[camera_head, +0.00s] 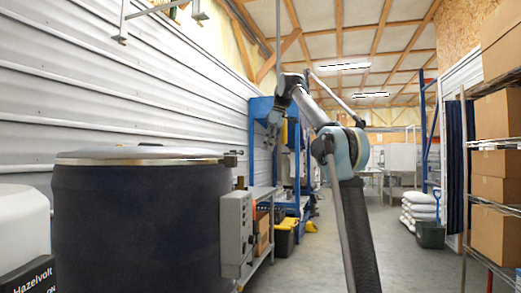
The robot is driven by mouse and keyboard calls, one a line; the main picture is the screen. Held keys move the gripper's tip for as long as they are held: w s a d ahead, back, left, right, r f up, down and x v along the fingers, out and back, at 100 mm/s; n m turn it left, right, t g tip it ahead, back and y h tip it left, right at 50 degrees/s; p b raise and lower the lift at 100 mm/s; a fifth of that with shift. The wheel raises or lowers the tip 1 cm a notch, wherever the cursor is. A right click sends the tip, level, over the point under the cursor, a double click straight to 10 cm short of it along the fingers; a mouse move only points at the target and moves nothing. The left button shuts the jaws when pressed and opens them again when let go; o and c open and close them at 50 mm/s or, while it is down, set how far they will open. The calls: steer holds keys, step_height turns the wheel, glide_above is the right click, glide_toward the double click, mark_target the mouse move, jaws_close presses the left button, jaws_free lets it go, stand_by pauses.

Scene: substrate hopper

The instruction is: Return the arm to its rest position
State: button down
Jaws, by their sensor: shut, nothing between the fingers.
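My arm rises in the middle of the head view, with its large joint right of centre and its forearm reaching up and left. Its end bends down, and my gripper (271,138) hangs there, small and dark, pointing downward. It looks shut, with nothing in it, and touches nothing that I can see. It appears in front of the blue rack in the picture. Its fingertips are hard to make out against the clutter behind.
A large dark drum (135,225) with a metal-rimmed lid stands at left, beside a grey control box (236,230). A blue rack (262,115) stands behind. Shelving with cardboard boxes (495,180) lines the right. White sacks (418,210) lie farther back. The grey floor (405,265) is open.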

steer(key=s+d+f+m+h, duration=0.2)
steer(key=s+d+f+m, duration=0.6)
steer(key=s+d+f, duration=1)
steer(key=s+d+f+m, duration=0.2)
steer(key=s+f, duration=0.6)
steer(key=f, duration=0.4)
steer(key=s+d+f+m+t+h, duration=0.1)
steer(key=s+d+f+m, duration=0.1)
steer(key=s+f, duration=0.6)
steer(key=s+d+f+m, duration=0.3)
steer(key=s+f, duration=0.6)
steer(key=f, duration=0.8)
steer(key=shift+d+f, duration=0.35)
steer(key=shift+d, duration=0.1)
steer(key=shift+w, duration=0.1)
steer(key=shift+w+f, duration=0.2)
steer(key=shift+w, duration=0.25)
